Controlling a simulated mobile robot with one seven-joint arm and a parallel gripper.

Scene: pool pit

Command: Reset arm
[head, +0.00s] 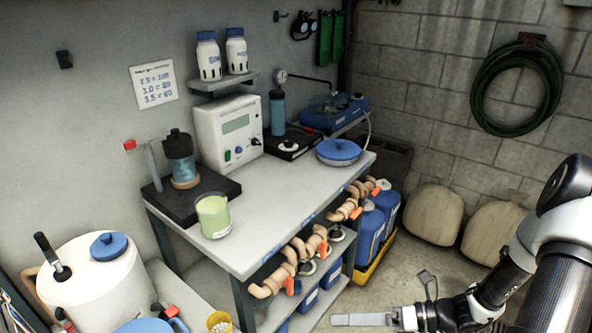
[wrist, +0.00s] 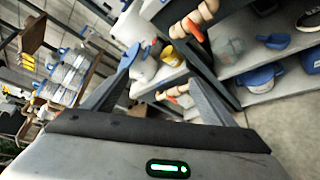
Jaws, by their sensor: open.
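My gripper (head: 378,297) is at the lower right of the head view, in front of the bench (head: 262,240) and low above the concrete floor. Its jaws are spread and nothing is between them. My arm comes in from the right edge, bent at a raised joint. In the wrist view my gripper (wrist: 162,62) shows two dark fingers standing apart, with shelves and containers beyond them. No finger visibly touches anything.
A green cup (head: 213,217) stands near the bench's front edge. Orange-handled pipe valves (head: 291,262) stick out along the bench front. Blue jugs (head: 370,232) sit in a yellow tray below. Two sacks (head: 434,213) lean on the back wall. Floor between is clear.

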